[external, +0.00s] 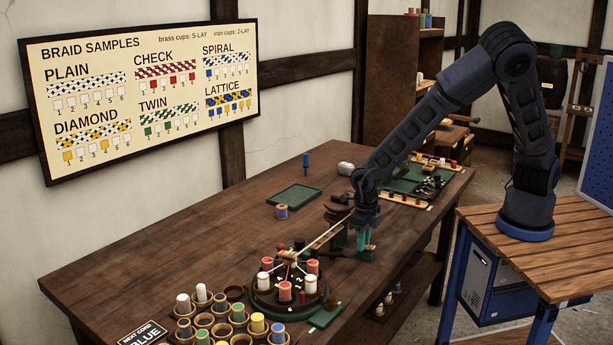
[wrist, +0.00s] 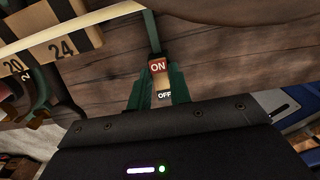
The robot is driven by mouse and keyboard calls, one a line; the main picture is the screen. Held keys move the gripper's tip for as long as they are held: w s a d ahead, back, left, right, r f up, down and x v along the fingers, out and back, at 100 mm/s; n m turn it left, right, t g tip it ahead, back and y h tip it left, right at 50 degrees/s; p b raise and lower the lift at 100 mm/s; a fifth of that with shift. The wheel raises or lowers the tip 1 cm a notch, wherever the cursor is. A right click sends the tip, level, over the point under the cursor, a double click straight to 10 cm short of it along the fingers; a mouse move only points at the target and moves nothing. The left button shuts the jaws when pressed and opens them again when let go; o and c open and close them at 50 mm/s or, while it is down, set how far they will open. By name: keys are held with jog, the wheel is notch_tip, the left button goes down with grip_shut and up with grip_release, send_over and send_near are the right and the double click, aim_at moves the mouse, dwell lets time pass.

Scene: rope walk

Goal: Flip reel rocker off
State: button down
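The reel rocker (wrist: 162,83) shows in the wrist view just beyond the dark edge of my gripper's hand. It has a red ON label at its far end, a tan middle and a dark OFF label at its near end. Dark green parts flank it; I cannot tell whether they are its housing or my fingers. In the external view my gripper (external: 363,239) points down with teal fingers, just above a small green block (external: 366,254) on the bench. The finger gap is too small to read, and the rocker face is not distinguishable there.
The wooden bench (external: 240,225) carries a round braiding stand with bobbins (external: 262,298) and several cups (external: 204,321) at the front.

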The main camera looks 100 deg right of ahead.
jog(key=shift+a, duration=0.1)
jog(key=shift+s+a+r+t+h, duration=0.1)
jog(key=shift+s+a+t+h, duration=0.1)
jog(key=shift+t+h, duration=0.5)
jog(key=shift+s+a+t+h, duration=0.15)
jog(key=shift+t+h, duration=0.4)
jog(key=shift+s+a+t+h, duration=0.15)
jog(key=shift+t+h, duration=0.4)
jog(key=c, duration=1.3)
grip_release()
jog(key=shift+r, duration=0.1)
jog(key=shift+v, duration=5.35)
